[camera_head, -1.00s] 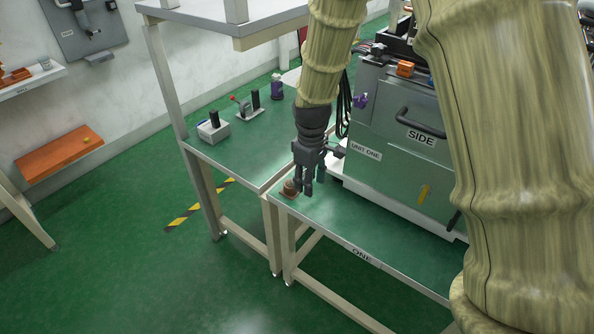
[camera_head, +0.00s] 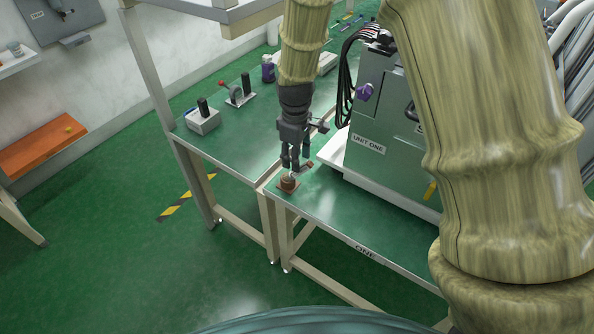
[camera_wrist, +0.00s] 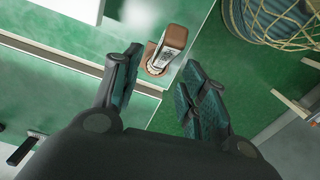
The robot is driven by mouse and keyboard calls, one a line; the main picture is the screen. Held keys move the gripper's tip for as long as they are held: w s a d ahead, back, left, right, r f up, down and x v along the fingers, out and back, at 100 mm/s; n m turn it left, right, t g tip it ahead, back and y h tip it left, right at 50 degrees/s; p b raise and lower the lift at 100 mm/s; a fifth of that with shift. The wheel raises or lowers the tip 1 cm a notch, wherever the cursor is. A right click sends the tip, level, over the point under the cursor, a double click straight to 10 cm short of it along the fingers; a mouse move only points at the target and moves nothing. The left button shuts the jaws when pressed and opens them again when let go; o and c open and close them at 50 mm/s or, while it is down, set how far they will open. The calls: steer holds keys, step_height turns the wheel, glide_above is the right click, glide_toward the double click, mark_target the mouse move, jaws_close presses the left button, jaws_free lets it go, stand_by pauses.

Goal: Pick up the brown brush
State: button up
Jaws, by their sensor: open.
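A brown piece with a pale metallic middle, which looks like the brown brush (camera_head: 308,165), lies near the corner of the green table marked ONE (camera_head: 330,212). A small round brown item on a square base (camera_head: 288,185) sits at its near end; I cannot tell whether the two are joined. In the wrist view the brown and metallic piece (camera_wrist: 174,37) shows just beyond and between the fingertips. My gripper (camera_head: 292,167) points down above it, open and empty. In the wrist view both fingers of my gripper (camera_wrist: 162,60) are spread apart.
The grey-green UNIT ONE machine (camera_head: 385,155) stands on a white base just right of my gripper. A second green table (camera_head: 240,145) at the left carries a white device (camera_head: 203,122) and a lever stand (camera_head: 238,93). The table's front corner is close by.

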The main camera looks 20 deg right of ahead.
steer(key=shift+w+f, duration=0.2)
steer(key=shift+f, duration=0.05)
steer(key=shift+s+d, duration=0.1)
steer(key=shift+s, duration=0.3)
steer(key=shift+s+f+p, duration=0.1)
steer(key=shift+f+p, duration=0.3)
steer(key=f, duration=0.3)
steer(key=shift+w+p, duration=0.3)
steer(key=shift+p, duration=0.1)
steer(key=shift+s+f, duration=0.15)
steer(key=shift+f, duration=0.4)
jaws_close()
